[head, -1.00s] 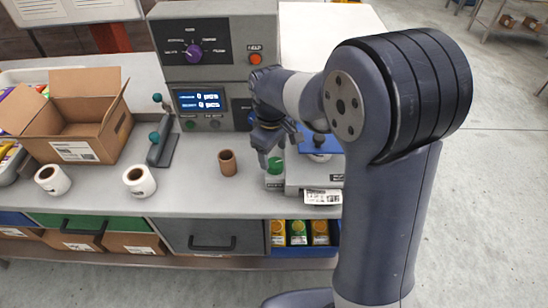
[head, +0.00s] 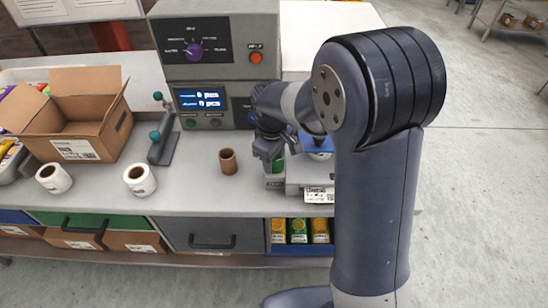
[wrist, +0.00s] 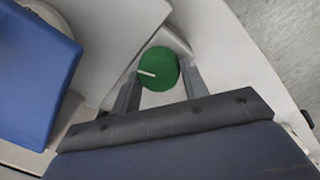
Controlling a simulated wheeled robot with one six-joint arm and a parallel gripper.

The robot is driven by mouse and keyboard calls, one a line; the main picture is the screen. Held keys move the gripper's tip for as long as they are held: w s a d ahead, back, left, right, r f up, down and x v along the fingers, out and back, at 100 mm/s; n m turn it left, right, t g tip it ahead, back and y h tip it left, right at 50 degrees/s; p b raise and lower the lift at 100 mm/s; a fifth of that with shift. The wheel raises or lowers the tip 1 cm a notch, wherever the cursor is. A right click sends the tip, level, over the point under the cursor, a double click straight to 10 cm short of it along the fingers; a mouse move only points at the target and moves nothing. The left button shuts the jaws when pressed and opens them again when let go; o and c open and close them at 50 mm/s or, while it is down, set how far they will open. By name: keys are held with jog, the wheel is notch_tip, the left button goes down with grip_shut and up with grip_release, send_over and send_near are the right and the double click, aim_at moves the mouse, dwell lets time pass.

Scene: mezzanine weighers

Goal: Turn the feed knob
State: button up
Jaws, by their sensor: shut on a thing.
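A round green knob (wrist: 158,70) with a white pointer line sits between the two fingers of my gripper (wrist: 162,72) in the wrist view. The fingers are shut on its sides, and the line points left. In the head view my gripper (head: 271,160) reaches down to the knob, which stands on a small pale base beside the scale on the bench. Only a sliver of green shows there, as the fingers hide most of the knob. I cannot read a label on it.
A grey control box (head: 215,42) with a purple knob (head: 194,50) stands behind. A scale with a blue plate (wrist: 35,70) is right beside the green knob. A brown cup (head: 228,162), label rolls (head: 140,180) and an open carton (head: 78,148) stand left.

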jog(key=shift+c, duration=1.3)
jog(key=shift+m, duration=1.6)
jog(key=o, duration=1)
jog(key=shift+c, duration=0.2)
jog(key=shift+r, duration=0.15)
notch_tip(320, 180, up, 10)
jog(key=shift+s+a+r+b, duration=0.15)
jog(key=shift+a+r+b, duration=0.1)
jog(key=shift+b, duration=0.1)
